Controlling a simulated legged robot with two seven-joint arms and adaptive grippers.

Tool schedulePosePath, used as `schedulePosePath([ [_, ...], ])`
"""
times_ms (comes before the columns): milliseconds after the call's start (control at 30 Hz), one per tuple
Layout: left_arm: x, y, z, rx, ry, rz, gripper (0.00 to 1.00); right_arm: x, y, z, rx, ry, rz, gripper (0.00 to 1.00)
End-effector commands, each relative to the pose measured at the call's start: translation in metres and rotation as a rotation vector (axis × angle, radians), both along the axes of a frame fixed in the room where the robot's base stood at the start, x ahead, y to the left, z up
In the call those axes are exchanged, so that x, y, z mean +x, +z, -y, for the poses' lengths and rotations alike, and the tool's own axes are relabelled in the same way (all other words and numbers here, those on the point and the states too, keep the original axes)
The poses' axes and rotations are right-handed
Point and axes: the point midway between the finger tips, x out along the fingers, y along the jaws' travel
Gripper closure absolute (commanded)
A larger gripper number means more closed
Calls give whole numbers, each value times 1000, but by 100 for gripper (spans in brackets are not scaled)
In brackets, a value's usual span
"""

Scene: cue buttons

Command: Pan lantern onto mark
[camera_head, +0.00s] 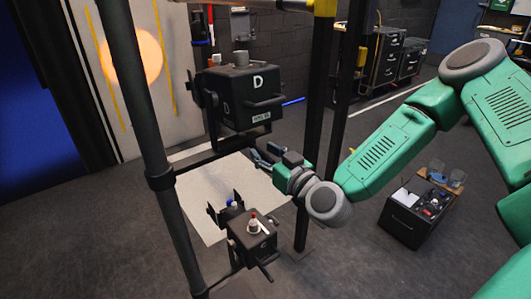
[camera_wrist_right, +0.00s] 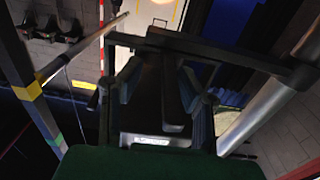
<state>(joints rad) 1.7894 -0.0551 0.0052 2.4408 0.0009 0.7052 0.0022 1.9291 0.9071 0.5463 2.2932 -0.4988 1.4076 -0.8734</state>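A black box lantern (camera_head: 238,98) marked "D" hangs in a yoke on the dark pole at the centre left of the head view, with a handle on its right side. A round warm light spot (camera_head: 140,57) falls on the pale panel, between two yellow strips (camera_head: 108,70). Which mark is meant, I cannot tell. My right gripper (camera_head: 265,156) is below and to the right of the lantern, its fingers apart. In the right wrist view the fingers (camera_wrist_right: 163,95) stand apart near dark bars; contact is unclear. My left gripper is not in view.
A smaller black lantern (camera_head: 251,240) with a red-tipped bottle on top is mounted lower on the pole. A black upright post (camera_head: 314,120) stands just right of my gripper. A black case (camera_head: 408,215) sits on the floor at the right. Dark cabinets (camera_head: 385,60) stand at the back.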

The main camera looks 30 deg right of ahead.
Motion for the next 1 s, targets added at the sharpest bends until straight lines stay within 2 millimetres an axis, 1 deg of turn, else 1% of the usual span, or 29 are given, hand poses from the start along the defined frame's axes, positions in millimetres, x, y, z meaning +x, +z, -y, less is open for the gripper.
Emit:
schedulePosePath([
  [33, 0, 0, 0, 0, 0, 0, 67, 0, 1, -2, -1, 2, 0, 88],
  [67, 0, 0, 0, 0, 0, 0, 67, 0, 1, -2, -1, 2, 0, 99],
  [100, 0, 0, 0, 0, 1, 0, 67, 0, 1, -2, -2, 1, 0, 100],
  [267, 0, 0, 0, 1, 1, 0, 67, 0, 1, -1, 0, 5, 2, 100],
  [467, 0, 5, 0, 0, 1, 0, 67, 0, 2, 4, 0, 34, 5, 100],
  [700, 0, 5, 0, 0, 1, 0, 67, 0, 1, 6, 3, 32, 7, 100],
  [733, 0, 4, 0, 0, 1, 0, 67, 1, 1, 6, 3, 32, 7, 84],
  [767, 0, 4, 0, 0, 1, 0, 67, 1, 1, 7, 3, 31, 7, 73],
  [800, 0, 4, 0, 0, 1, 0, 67, 1, 1, 7, 3, 31, 7, 67],
  [1000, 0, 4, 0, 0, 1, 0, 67, 0, 0, 6, 3, 33, 3, 67],
])
